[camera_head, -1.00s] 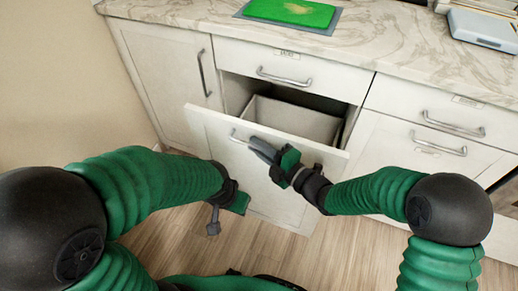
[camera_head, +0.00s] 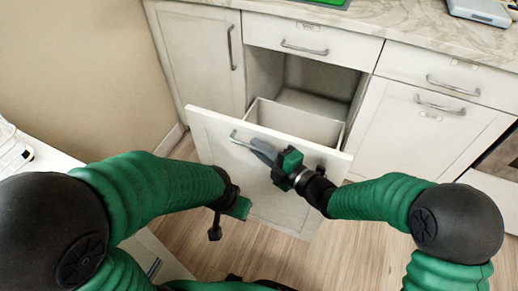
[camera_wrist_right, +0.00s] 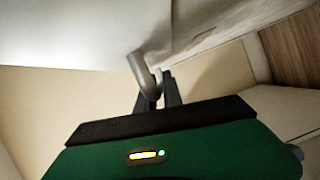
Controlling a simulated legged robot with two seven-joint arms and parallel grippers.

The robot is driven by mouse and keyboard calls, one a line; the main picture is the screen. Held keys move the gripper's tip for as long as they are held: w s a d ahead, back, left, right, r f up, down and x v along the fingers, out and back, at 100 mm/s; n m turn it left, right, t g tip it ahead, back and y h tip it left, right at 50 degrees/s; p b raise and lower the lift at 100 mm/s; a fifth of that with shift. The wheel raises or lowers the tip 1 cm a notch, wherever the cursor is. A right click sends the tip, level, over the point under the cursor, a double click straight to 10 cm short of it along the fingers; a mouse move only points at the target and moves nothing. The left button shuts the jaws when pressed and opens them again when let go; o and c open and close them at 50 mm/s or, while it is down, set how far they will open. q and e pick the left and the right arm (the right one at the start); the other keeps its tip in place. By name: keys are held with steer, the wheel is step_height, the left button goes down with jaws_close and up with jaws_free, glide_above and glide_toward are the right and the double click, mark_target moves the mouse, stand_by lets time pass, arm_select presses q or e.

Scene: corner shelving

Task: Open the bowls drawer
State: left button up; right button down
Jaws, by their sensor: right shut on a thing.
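The large lower drawer (camera_head: 282,204) stands pulled well out from the cabinet in the head view, with its box (camera_head: 300,122) showing behind the front. Its bar handle (camera_head: 236,140) is on the upper part of the front. My right gripper (camera_head: 262,148) is shut on this handle; the wrist view shows the handle (camera_wrist_right: 143,72) between the fingers (camera_wrist_right: 160,92). My left gripper (camera_head: 216,225) hangs low in front of the drawer front, apart from the handle; its fingers are too small to judge. I cannot read a label on this drawer.
A closed drawer (camera_head: 310,35) is above the opening. Closed cabinets stand left (camera_head: 200,55) and right (camera_head: 415,130). The marble counter (camera_head: 400,20) runs along the top. A white surface (camera_head: 35,155) is at the left. Wooden floor (camera_head: 345,235) shows below.

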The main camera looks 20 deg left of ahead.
steer(key=shift+s+d+f, duration=0.1)
steer(key=shift+f, duration=0.2)
steer(key=c, duration=1.9)
jaws_free()
steer(key=o, duration=0.4)
steer(key=shift+r, duration=0.15)
steer(key=p+v, duration=0.4)
steer(key=v, duration=1.2)
steer(key=shift+d, duration=0.35)
